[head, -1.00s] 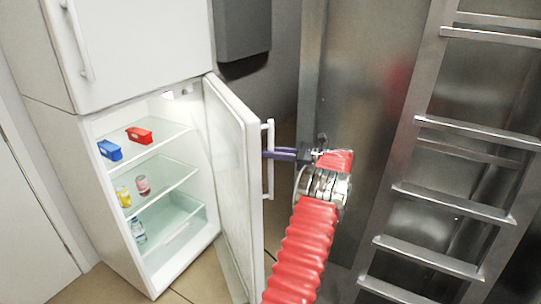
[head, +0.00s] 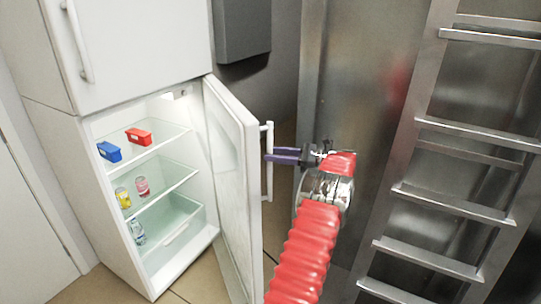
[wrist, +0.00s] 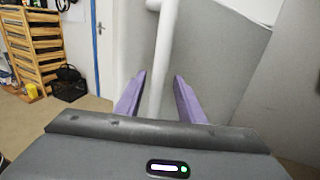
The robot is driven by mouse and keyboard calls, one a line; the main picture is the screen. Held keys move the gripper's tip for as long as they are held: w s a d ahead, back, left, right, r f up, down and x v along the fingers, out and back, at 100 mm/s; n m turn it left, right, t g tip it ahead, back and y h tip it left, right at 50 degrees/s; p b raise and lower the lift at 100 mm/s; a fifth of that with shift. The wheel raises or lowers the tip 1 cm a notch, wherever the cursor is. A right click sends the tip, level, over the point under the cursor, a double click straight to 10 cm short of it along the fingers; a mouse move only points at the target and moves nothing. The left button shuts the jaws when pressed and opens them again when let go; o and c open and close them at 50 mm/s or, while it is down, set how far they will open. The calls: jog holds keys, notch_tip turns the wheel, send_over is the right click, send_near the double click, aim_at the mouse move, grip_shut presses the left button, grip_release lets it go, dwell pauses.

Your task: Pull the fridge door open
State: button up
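The white lower fridge door (head: 232,170) stands wide open, swung out to the right of the lit fridge compartment. Its white vertical bar handle (head: 270,190) is on the door's outer face. My gripper (head: 268,155) is at the upper part of this handle, with its purple fingers pointing left. In the wrist view the fingers are spread, and the handle (wrist: 163,60) shows between them with gaps on both sides. My gripper is open. Whether the fingertips still reach around the bar is hard to tell.
Inside, a blue box (head: 109,151) and a red box (head: 139,136) sit on the top shelf, with small jars below. A closed upper door (head: 140,50) is above. A metal ladder (head: 430,150) and metal panel (head: 375,90) stand close on the right.

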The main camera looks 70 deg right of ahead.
jog(key=s+d, duration=0.1)
jog(key=s, duration=1.1)
jog(key=shift+d, duration=0.1)
jog(key=shift+c, duration=0.2)
